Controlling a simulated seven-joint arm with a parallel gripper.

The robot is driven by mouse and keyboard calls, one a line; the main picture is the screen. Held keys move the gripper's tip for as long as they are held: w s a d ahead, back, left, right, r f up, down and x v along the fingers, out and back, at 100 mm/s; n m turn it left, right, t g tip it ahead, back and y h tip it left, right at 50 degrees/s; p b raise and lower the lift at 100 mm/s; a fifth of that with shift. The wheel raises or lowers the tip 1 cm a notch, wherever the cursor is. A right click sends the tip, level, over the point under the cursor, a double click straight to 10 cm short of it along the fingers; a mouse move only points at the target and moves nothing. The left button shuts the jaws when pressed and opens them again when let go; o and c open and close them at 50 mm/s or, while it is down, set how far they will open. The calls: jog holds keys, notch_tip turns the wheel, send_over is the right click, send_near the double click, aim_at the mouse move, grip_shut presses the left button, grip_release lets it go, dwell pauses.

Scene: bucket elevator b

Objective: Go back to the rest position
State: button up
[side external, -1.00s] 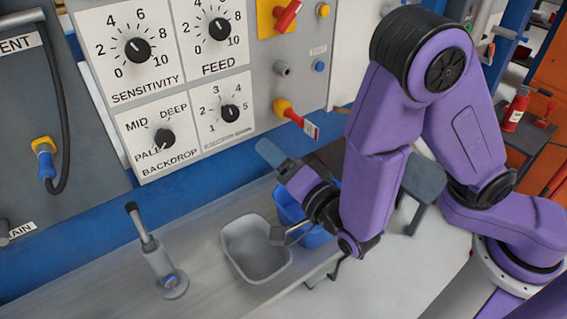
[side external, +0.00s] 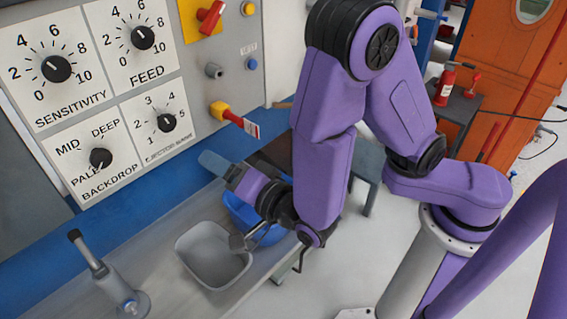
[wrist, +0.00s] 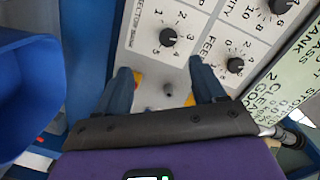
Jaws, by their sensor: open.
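My gripper (side external: 213,163) is in front of the lower edge of the control panel (side external: 190,110) in the side view, above the bench with the bins. In the wrist view my gripper (wrist: 161,77) shows two blue-grey fingers spread wide apart. Nothing is between them except the panel face behind, with a small grey knob. The gap between the fingertips and the panel is hard to judge. My purple arm is bent, with its elbow high on the right.
A grey bin (side external: 190,244) and a blue bin (side external: 238,213) stand below my gripper. A handled metal fitting (side external: 95,263) stands on the bench at left. A red-and-yellow lever (side external: 225,113) sticks out of the panel.

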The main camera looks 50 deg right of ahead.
jog(key=s+f+n+g+y, duration=0.3)
jog(key=s+n+g+y, duration=0.3)
jog(key=s+n+g, duration=0.65)
jog(key=s+d+r+n+g+h, duration=0.1)
jog(key=s+d+n+h, duration=0.1)
jog(key=d+n, duration=0.2)
jog(key=s+d+r+n+g+h, duration=0.2)
jog(key=s+d+n, duration=0.1)
jog(key=d, duration=0.7)
jog(key=s+d+r+n+g+h, duration=0.1)
jog(key=s+d+n+h, duration=0.1)
jog(key=d+n, duration=0.2)
jog(key=d, duration=0.3)
jog(key=shift+s+r+n, duration=0.3)
jog(key=shift+s+n, duration=0.05)
jog(key=shift+s, duration=0.05)
jog(key=shift+g, duration=0.25)
grip_shut()
dwell(0.3)
